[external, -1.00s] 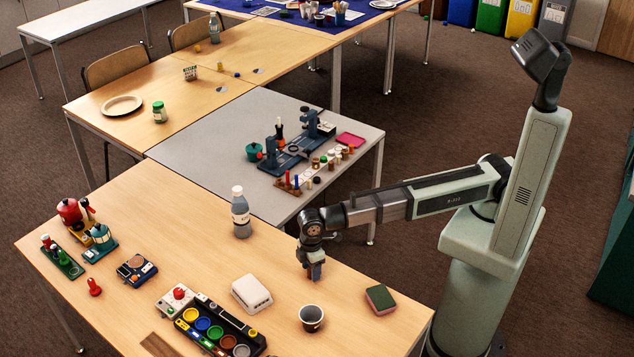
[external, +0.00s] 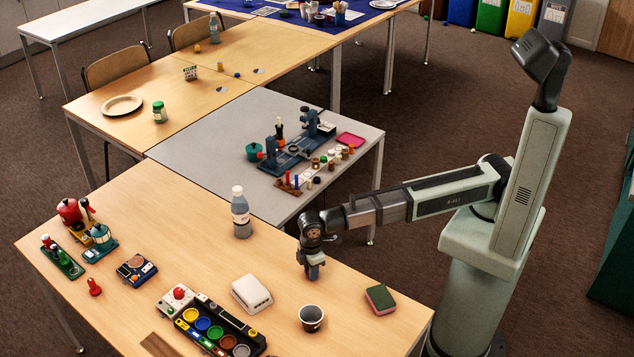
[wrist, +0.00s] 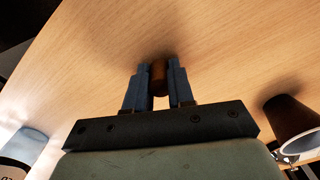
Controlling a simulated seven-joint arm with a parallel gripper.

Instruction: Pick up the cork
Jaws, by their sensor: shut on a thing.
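The cork (wrist: 159,78) is a small brown cylinder between the two blue fingers in the wrist view. My gripper (wrist: 158,85) is shut on it, with a finger against each side. In the external view my gripper (external: 313,272) points down over the wooden table, behind the cup and right of the white box. The cork cannot be made out there, as the fingers hide it. I cannot tell whether the cork still touches the table.
A dark cup (external: 311,318) stands in front of my gripper. A white box (external: 251,294) is to the left, a green and pink sponge (external: 380,299) to the right. A bottle (external: 241,213) stands behind to the left. Colored bowls in a tray (external: 240,330) lie at front left.

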